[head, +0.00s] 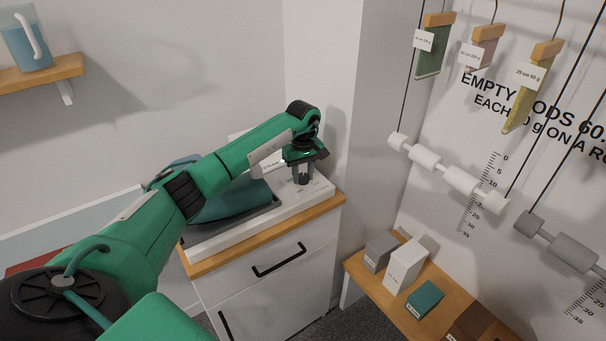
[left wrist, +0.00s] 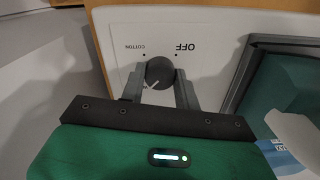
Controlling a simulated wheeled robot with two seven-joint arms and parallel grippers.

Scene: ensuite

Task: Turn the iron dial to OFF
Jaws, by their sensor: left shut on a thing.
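The iron dial (left wrist: 160,72) is a dark round knob on a white panel (left wrist: 120,32) in the left wrist view. A pale mark on the knob points down and to the left in that view. The words OFF (left wrist: 185,47) and COTTON are printed on the panel beyond the knob, each near a small dot. My left gripper (left wrist: 160,82) has one finger on each side of the knob and is shut on it. My right gripper is not in view.
A teal iron (head: 232,200) rests beside the dial on the white cabinet (head: 262,282) with a wooden top. A wooden shelf (head: 360,272) with several small boxes stands to the right. Rods and tagged samples hang on the right wall.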

